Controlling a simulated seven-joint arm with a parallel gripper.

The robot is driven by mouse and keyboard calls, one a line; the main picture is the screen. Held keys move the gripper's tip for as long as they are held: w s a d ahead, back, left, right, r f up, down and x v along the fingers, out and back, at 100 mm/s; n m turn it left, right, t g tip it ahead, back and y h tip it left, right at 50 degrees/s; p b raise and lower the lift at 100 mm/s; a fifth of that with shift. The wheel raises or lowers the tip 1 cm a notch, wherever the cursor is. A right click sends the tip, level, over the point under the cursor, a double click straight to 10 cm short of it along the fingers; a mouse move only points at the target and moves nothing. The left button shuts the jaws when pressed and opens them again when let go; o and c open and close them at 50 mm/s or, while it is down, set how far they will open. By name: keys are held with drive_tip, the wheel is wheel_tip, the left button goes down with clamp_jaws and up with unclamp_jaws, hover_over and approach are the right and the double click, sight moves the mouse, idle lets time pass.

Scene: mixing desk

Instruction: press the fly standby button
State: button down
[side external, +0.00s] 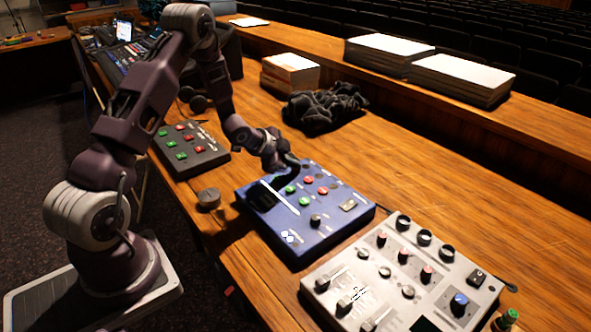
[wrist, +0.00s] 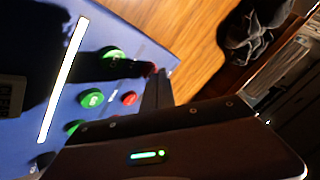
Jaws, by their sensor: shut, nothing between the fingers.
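A blue control box (side external: 330,232) lies on the wooden desk, with red and green round buttons and a white strip. Its labels are too small to read, so I cannot tell which button is fly standby. My gripper (side external: 291,168) is over the box's far edge, shut and empty. In the wrist view, my gripper's fingers (wrist: 156,86) are close together beside a red button (wrist: 129,98). Another red patch (wrist: 152,71) is partly hidden behind the fingertips. Green buttons (wrist: 92,98) lie left of them. I cannot tell whether the fingers touch the box.
A dark box (side external: 202,158) with red and green buttons stands behind left. A white mixer (side external: 385,250) with knobs and faders is at front right. A crumpled black cloth (side external: 325,108) and a stack of books (side external: 290,72) lie behind.

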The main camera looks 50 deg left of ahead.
sight(293, 171)
drive_tip(key=shift+f, duration=0.3)
idle(0.5)
drive_tip(key=shift+r, duration=0.8)
drive_tip(key=shift+r, duration=2.55)
